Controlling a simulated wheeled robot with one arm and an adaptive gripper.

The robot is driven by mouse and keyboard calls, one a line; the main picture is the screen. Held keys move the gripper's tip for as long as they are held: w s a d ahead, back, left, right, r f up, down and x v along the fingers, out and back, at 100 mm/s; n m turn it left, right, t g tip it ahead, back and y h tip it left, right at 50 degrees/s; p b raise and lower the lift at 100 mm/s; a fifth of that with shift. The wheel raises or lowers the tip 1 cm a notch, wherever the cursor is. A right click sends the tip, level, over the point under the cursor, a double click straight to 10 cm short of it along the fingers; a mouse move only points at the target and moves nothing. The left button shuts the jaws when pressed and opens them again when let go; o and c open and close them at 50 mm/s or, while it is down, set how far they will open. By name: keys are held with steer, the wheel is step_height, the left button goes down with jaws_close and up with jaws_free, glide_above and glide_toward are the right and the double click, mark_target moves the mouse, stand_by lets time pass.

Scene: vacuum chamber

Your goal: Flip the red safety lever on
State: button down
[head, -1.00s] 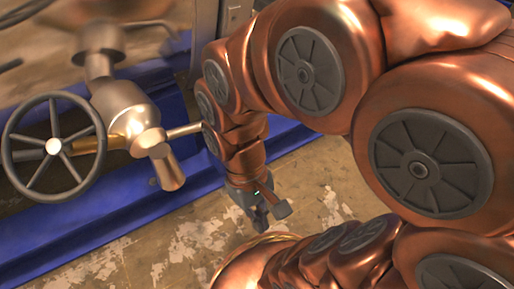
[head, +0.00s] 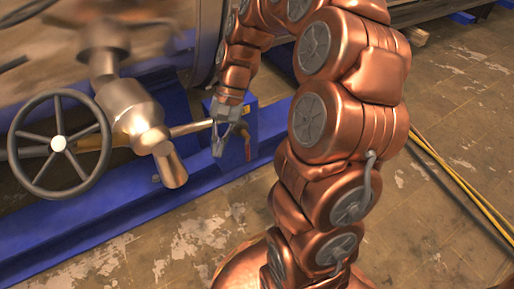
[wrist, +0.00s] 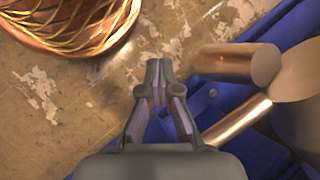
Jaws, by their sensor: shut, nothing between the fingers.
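A blue box (head: 240,138) stands on the blue frame behind my gripper in the head view. A small reddish lever-like part (head: 247,150) hangs on its front; it is small, and I cannot tell its position for sure. My gripper (head: 218,150) points down just in front and left of the box. In the wrist view its fingertips (wrist: 158,66) are together with nothing held. A reddish patch shows beside the left finger there, mostly hidden by the gripper; I cannot tell if they touch.
A grey handwheel (head: 58,144) and a metallic valve body (head: 132,105) with a pipe stand left of my gripper. The blue frame (head: 100,222) runs along the chamber. Worn floor (head: 170,255) lies clear in front. Yellow strips (head: 465,190) lie at right.

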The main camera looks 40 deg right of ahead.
steer(key=w+d+f+m+t+y, duration=0.1)
steer(key=w+d+f+m+y, duration=0.2)
steer(key=w+d, duration=0.35)
steer(key=m+t, duration=0.3)
steer(key=m, duration=0.4)
glide_toward(248, 152)
step_height(248, 152, up, 5)
steer(key=s+d+f+m+t, duration=0.1)
steer(key=s+d+f+m, duration=0.1)
steer(key=d+f+m, duration=0.2)
steer(key=d+f, duration=0.1)
steer(key=d, duration=0.2)
steer(key=shift+s+d+f+p, duration=0.2)
steer(key=shift+s+d+p, duration=0.1)
steer(key=shift+f, duration=0.1)
steer(key=w+a+r+b+x, duration=0.1)
steer(key=b+x, duration=0.4)
steer(key=x, duration=0.7)
steer(key=shift+a+r, duration=0.3)
steer(key=shift+a, duration=0.4)
